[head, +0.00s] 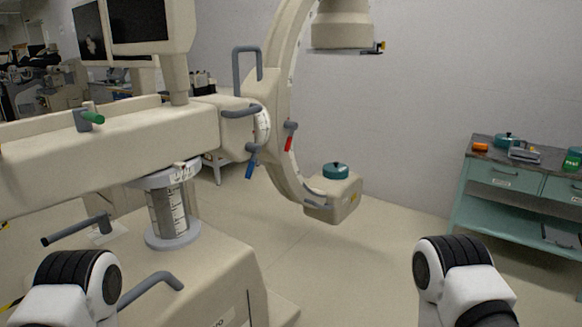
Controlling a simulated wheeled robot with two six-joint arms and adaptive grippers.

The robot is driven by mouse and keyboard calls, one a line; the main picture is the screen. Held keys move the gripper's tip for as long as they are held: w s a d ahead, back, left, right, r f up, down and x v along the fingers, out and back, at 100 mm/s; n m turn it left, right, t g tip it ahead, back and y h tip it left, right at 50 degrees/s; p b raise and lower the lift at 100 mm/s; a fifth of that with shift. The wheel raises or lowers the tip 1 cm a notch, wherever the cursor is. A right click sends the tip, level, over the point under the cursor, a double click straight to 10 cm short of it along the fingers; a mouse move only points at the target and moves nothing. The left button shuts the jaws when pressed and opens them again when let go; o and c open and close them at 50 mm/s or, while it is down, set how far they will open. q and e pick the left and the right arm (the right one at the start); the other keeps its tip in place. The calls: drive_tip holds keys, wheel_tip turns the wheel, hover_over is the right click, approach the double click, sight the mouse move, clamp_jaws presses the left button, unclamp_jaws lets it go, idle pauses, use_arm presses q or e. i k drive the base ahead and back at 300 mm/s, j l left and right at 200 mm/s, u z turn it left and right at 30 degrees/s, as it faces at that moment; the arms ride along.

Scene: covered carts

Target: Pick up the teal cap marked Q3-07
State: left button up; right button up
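A round teal cap (335,171) with a dark knob on top sits on the cream lower end block of the C-shaped arm (334,198), near the middle of the head view. A second round teal object (507,141) with a knob sits on the dark top of the green cart (477,148) at the right. No marking can be read on either, so I cannot tell which one is Q3-07. Parts of my two arms show at the bottom left and bottom right, far from both teal objects. Neither gripper is in view.
A large cream machine (105,140) with monitors (137,20) and grey handles fills the left side. An orange item (480,147), a grey tray (524,155) and a green container (571,160) stand on the cart. The floor (375,245) between machine and cart is clear.

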sight(336, 170)
drive_tip(key=i+l, duration=0.3)
drive_tip(key=l, duration=0.15)
drive_tip(key=i+l, duration=0.25)
drive_tip(key=l, duration=0.15)
drive_tip(key=i+l, duration=0.3)
drive_tip(key=l, duration=0.15)
drive_tip(key=i+l, duration=1.8)
drive_tip(key=i+j, duration=0.15)
drive_tip(key=i, duration=0.4)
drive_tip(key=i+j, duration=0.1)
drive_tip(key=i, duration=0.4)
drive_tip(key=i+j, duration=0.15)
drive_tip(key=i, duration=0.4)
drive_tip(key=l+z, duration=0.05)
